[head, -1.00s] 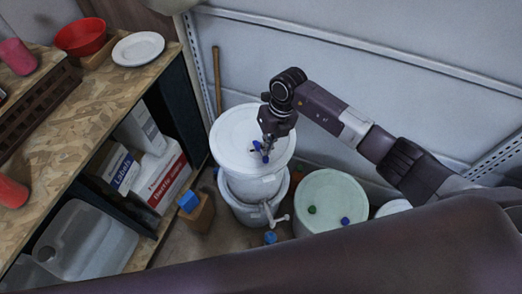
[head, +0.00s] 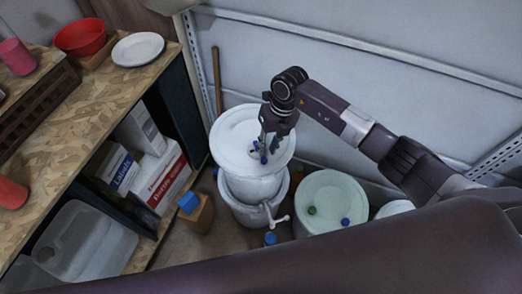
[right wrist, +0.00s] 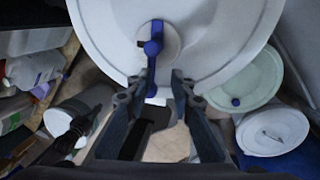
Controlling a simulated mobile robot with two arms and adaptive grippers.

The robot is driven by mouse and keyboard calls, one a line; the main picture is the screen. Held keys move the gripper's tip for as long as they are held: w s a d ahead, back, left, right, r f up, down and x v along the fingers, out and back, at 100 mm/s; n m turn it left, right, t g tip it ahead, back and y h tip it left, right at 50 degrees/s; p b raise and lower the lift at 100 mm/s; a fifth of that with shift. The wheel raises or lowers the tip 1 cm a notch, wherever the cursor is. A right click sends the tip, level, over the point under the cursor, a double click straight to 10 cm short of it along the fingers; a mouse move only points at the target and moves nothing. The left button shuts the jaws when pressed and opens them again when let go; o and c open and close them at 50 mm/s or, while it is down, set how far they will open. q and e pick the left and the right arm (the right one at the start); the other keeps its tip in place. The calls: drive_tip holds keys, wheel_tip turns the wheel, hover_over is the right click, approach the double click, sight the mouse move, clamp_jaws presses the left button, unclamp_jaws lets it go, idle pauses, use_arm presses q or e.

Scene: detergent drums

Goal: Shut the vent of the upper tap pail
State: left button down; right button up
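The upper tap pail (head: 228,145) is a white drum with a white lid, stacked on a lower white pail (head: 245,212). Its blue vent (head: 254,146) is on the lid, partly hidden by my right gripper (head: 268,152) in the head view. In the right wrist view the blue vent (right wrist: 153,47) stands on a round pale boss, its lever pointing toward the gripper. My right gripper (right wrist: 160,82) has its two fingers apart, with nothing held; the lever end lies close to the left fingertip, and contact cannot be told.
A white tap (head: 272,215) sticks out at the front of the stack. A pale green-lidded drum (head: 330,195) stands to the right. A wooden shelf (head: 120,100) with boxes is at the left. A wall is behind, with a wooden stick (head: 217,80) against it.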

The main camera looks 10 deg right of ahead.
drive_tip(key=shift+o, duration=1)
drive_tip(key=shift+r, duration=0.1)
drive_tip(key=r+p, duration=0.1)
drive_tip(key=r, duration=0.1)
drive_tip(key=d+r+p, duration=0.1)
drive_tip(key=r+p, duration=0.1)
drive_tip(key=shift+w+d+r, duration=0.1)
drive_tip(key=shift+r, duration=0.05)
wheel_tip(320, 180, up, 12)
hover_over(270, 155)
drive_tip(key=d, duration=0.2)
drive_tip(key=shift+d, duration=0.2)
